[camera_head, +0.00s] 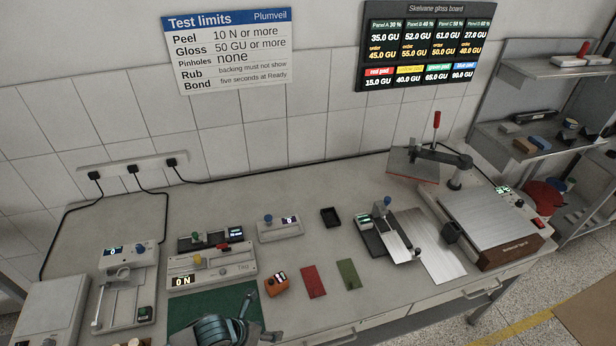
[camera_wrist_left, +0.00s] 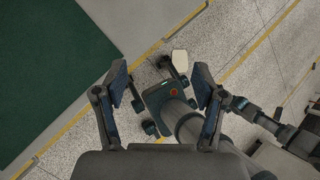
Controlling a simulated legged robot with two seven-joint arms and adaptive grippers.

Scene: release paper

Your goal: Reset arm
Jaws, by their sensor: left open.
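My left gripper (camera_head: 256,321) shows at the bottom edge of the head view, in front of the green mat (camera_head: 190,306) on the bench. In the left wrist view its two fingers (camera_wrist_left: 161,84) stand wide apart with nothing between them. That view looks down at speckled floor, a yellow floor line and a dark green area at upper left. Parts of my own body lie below the fingers. Most of the left arm is cut off by the head view's lower edge. My right gripper is in neither view.
Near the left gripper are a peel tester (camera_head: 212,269), an orange meter (camera_head: 276,286), a red card (camera_head: 313,281) and a green card (camera_head: 348,273). A metal plate machine (camera_head: 489,221) stands at right. Some bare bench shows between the cards and the back wall.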

